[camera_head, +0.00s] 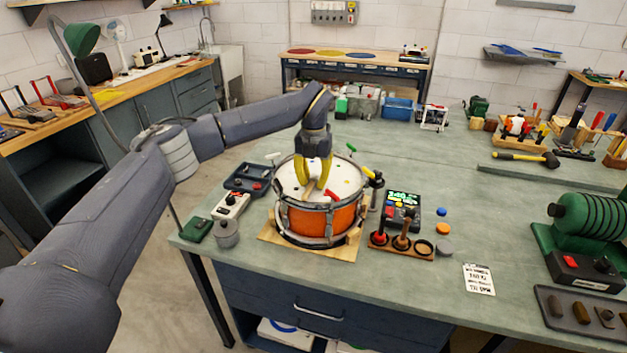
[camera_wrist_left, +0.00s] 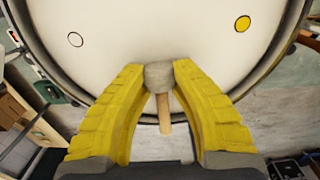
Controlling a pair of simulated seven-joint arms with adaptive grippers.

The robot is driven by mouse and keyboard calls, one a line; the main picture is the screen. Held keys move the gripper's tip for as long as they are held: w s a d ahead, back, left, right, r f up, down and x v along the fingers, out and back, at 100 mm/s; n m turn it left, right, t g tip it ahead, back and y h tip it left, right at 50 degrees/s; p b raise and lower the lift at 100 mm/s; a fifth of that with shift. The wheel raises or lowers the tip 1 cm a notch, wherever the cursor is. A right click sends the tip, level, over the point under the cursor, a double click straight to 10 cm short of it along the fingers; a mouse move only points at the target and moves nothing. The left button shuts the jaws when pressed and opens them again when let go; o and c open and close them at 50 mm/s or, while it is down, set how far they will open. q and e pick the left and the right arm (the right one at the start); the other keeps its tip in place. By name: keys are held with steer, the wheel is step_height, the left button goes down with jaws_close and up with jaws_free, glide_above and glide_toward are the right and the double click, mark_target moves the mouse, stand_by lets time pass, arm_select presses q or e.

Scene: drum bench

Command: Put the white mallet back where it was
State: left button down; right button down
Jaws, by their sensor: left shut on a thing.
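My left gripper (camera_head: 315,184) points down over the drum (camera_head: 318,218), which has a white head and an orange shell. Its yellow fingers are shut on a mallet with a pale grey-white head (camera_wrist_left: 158,76) and a wooden handle (camera_wrist_left: 165,112), apparently the white mallet. In the head view the fingers hide most of it. The mallet is over the drumhead; I cannot tell whether it touches. My right gripper is not in view.
A black device with a lit display (camera_head: 403,200) stands behind the rack. A dark tray (camera_head: 240,180) lies left of the drum. The bench is clear around the white card (camera_head: 478,279).

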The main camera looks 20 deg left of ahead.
mark_target(314, 177)
arm_select(q)
steer(key=c, duration=1.1)
jaws_free()
steer(key=shift+f, duration=0.1)
steer(key=shift+c, duration=0.2)
steer(key=shift+f, duration=0.1)
step_height(314, 177, up, 17)
steer(key=shift+f, duration=0.2)
steer(key=shift+r, duration=0.4)
steer(key=shift+c, duration=0.9)
